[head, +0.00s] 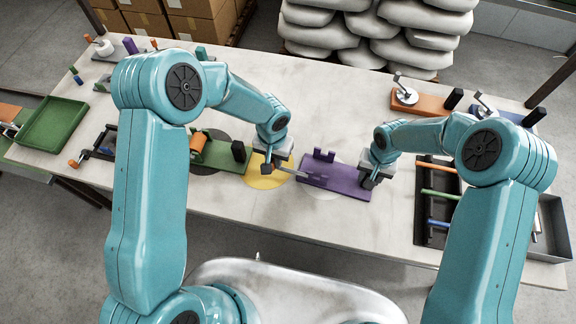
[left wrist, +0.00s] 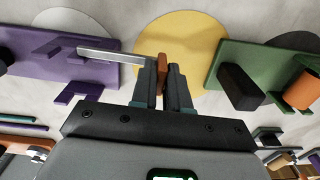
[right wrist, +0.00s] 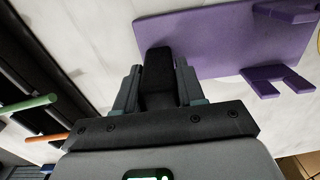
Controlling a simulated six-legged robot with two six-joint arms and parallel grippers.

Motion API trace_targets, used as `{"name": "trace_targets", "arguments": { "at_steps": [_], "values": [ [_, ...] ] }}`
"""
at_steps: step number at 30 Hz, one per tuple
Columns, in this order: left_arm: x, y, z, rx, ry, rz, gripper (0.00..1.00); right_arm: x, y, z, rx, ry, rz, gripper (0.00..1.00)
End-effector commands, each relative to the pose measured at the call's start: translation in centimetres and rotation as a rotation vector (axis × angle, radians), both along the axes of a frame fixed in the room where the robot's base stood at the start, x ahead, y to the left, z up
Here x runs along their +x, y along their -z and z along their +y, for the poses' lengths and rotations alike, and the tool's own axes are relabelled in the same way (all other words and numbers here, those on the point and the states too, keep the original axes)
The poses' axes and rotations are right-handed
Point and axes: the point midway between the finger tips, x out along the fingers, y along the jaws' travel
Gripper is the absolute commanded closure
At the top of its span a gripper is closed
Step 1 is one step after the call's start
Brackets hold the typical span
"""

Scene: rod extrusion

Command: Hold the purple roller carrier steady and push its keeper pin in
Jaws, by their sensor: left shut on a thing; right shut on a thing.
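The purple roller carrier (head: 335,182) lies flat on the table, with upright purple forked brackets; it also shows in the left wrist view (left wrist: 30,62) and right wrist view (right wrist: 215,40). My right gripper (head: 369,181) is shut on the black block (right wrist: 158,68) at the carrier's right end. My left gripper (head: 267,168) is shut on the brown-orange head of the keeper pin (left wrist: 162,66). I cannot tell whether the tip is inside a bracket hole.
A yellow disc (head: 262,181) lies under my left gripper. A green carrier (head: 222,154) with an orange roller stands left of it. A dark rack with coloured rods (head: 437,195) is at the right. A green tray (head: 52,125) is at the far left.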

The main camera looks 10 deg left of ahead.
Motion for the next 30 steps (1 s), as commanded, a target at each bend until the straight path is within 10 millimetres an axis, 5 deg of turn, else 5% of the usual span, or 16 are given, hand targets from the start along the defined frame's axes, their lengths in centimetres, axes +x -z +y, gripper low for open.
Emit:
{"name": "trace_targets", "arguments": {
  "at_steps": [30],
  "values": [
    [-0.1,0.0,-1.7,-0.001,0.001,-0.001,1.00,0.0,0.0,0.1,0.001,0.000,-0.001,1.00]
  ]
}}
